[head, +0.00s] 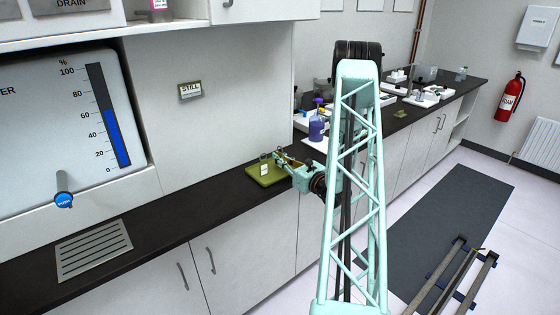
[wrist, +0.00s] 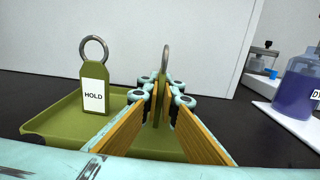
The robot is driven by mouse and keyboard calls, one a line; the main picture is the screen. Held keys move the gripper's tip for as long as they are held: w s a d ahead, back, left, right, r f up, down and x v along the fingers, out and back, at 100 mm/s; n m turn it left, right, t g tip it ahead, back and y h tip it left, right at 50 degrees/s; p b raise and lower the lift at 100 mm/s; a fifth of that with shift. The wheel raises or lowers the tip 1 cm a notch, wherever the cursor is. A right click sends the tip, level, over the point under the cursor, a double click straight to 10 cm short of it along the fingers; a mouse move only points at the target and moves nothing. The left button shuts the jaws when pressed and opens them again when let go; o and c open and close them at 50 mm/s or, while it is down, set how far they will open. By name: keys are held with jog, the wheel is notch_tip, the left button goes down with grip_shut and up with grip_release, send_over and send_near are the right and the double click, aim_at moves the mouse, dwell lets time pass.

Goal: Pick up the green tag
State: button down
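A green tag with a white HOLD label (wrist: 94,95) and a metal ring on top stands upright on a shallow olive-green tray (wrist: 60,118), left of my gripper. A second tag (wrist: 163,80) with a metal ring stands edge-on between the fingers of my gripper (wrist: 163,108); its face is hidden. The fingers look apart, with yellow inner pads showing on both sides of this tag. In the head view, my gripper (head: 279,158) reaches over the right part of the tray (head: 262,181) on the dark counter. The HOLD tag (head: 264,169) shows small there.
A purple-liquid bottle (head: 317,122) stands right of the tray, on a white mat in the wrist view. White lab items (head: 420,95) stand further along the counter. A STILL sign (head: 190,91) is on the wall behind.

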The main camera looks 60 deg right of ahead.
aim_at(282, 153)
jog(key=shift+r, duration=0.1)
dwell(0.3)
jog(key=shift+r+p, duration=0.3)
jog(key=shift+r, duration=1.35)
jog(key=d+r+v, duration=0.1)
jog(key=d+v, duration=0.1)
jog(key=v, duration=1.3)
jog(key=shift+s+r+p, duration=0.3)
jog(key=shift+s+p, duration=0.15)
jog(key=shift+s, duration=0.25)
jog(key=shift+a, duration=0.1)
